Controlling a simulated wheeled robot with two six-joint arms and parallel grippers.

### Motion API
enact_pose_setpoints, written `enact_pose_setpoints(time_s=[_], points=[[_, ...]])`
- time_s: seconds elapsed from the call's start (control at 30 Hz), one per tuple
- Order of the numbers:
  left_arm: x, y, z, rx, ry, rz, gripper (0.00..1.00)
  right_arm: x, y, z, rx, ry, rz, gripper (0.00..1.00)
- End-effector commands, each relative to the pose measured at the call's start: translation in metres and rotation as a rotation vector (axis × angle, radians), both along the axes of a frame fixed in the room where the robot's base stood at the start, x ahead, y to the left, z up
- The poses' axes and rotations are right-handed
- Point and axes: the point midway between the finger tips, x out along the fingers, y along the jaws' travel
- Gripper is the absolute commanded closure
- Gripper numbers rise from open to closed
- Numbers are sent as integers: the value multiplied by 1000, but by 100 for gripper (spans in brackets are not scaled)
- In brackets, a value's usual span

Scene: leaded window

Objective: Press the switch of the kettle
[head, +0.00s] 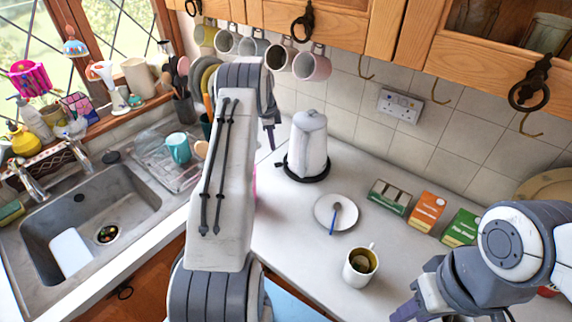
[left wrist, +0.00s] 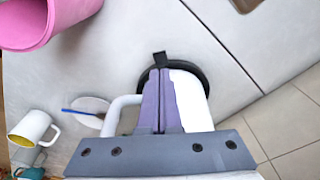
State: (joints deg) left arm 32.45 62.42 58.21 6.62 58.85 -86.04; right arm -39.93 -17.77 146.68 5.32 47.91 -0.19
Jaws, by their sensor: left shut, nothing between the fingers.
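The white kettle (head: 308,145) stands upright on its round black base (head: 295,174) on the counter. In the left wrist view, the kettle (left wrist: 190,100) is partly hidden behind my fingers, with its handle (left wrist: 118,112) to their left. A small black tab (left wrist: 160,58), which looks like the switch, sticks out at the base's edge just beyond my fingertips. My left gripper (left wrist: 160,72) is shut and empty; I cannot tell whether it touches the tab. In the head view, my left gripper (head: 271,137) is left of the kettle. My right gripper (head: 404,310) is partly cut off at the bottom.
A saucer with a spoon (head: 323,212) and a mug (head: 347,268) stand in front of the kettle. Mugs (head: 312,66) hang above. A pink object (left wrist: 45,20) is near my left wrist.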

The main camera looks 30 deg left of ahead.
Motion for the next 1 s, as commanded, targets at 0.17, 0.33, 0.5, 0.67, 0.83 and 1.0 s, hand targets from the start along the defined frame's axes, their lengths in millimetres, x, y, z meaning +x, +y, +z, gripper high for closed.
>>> enact_pose_setpoints(time_s=[0.17, 0.33, 0.5, 0.67, 0.83, 1.0], points=[[0, 1, 0, -1, -2, -5, 100, 0, 0, 0, 0, 0, 0, 61], [0, 1, -1, 0, -1, -5, 100, 0, 0, 0, 0, 0, 0, 61], [0, 0, -8, -1, 0, -5, 100, 0, 0, -5, 0, 0, 0, 61], [1, -1, -24, -1, 1, -5, 100, 0, 0, -14, 0, 0, -2, 61], [3, -3, -46, 0, 0, -5, 100, 0, 0, -26, 0, 0, -4, 61], [4, -5, -64, 0, 0, -5, 100, 0, 0, -34, 0, 0, -5, 61]])
